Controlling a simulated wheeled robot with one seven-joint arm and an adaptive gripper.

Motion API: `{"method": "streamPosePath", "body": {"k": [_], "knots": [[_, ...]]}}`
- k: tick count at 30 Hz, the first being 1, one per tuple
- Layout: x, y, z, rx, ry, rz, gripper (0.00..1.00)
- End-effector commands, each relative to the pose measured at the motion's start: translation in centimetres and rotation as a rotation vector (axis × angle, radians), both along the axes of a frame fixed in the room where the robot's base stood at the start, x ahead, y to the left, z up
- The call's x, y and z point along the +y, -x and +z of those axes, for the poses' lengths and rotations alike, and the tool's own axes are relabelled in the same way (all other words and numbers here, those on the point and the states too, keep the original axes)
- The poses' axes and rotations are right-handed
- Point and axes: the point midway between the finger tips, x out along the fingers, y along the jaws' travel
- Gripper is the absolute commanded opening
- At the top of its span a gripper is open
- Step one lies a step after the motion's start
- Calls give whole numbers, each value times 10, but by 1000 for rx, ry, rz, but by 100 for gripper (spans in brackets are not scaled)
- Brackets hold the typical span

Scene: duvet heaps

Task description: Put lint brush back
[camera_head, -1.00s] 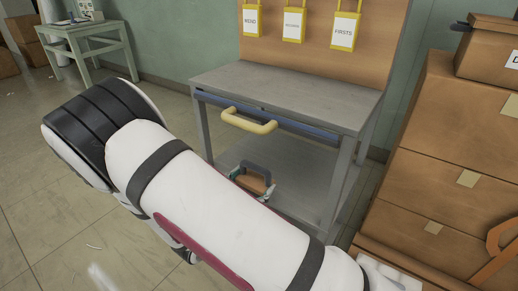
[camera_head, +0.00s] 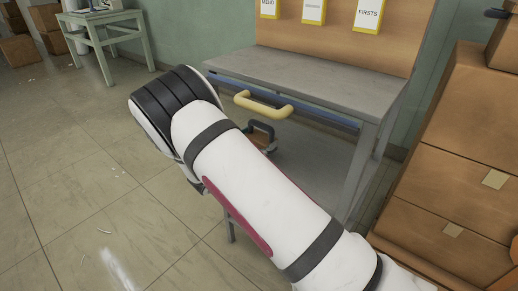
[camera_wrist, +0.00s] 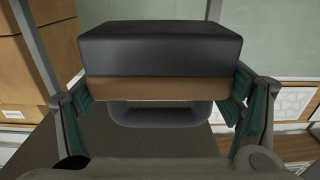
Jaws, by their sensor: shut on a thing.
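The lint brush (camera_head: 262,141) is a brown block with a black layer and a dark grey loop handle. My gripper (camera_wrist: 160,101) is shut on it, with a teal-padded finger at each side of the block. In the wrist view the brush (camera_wrist: 160,50) fills the upper middle, black layer up and loop handle below. In the head view it shows just below the yellow drawer handle (camera_head: 264,105) of the grey workbench (camera_head: 320,80). My arm hides part of the gripper there. I cannot tell whether the brush is over the bench's lower shelf (camera_head: 310,165) or in front of it.
Stacked cardboard boxes (camera_head: 450,180) stand close to the bench's right side. A brown board (camera_head: 340,40) with yellow-framed labels rises behind the bench top, which is bare. A pale green table (camera_head: 100,35) stands at the far left. The tiled floor at left is open.

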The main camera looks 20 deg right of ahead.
Motion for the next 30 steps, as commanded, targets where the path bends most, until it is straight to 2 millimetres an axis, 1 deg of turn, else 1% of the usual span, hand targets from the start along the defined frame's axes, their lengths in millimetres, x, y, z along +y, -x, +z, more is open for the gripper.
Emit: {"method": "streamPosePath", "body": {"k": [4, 9, 11, 19, 23, 24, 25, 26, 30], "knots": [[-2, -11, -1, -4, 0, -1, 52], [-1, -9, -30, 0, 3, 0, 52], [-2, -9, -35, 0, 2, 0, 52], [-2, -9, -35, -2, 1, 0, 52], [-2, -9, -39, -2, 1, 0, 52], [-2, -9, -39, -1, 0, 0, 89], [-1, -9, -39, -1, 0, 0, 96], [-1, -9, -39, -1, 0, 0, 100], [-1, -9, -38, -1, 0, 0, 100]]}}
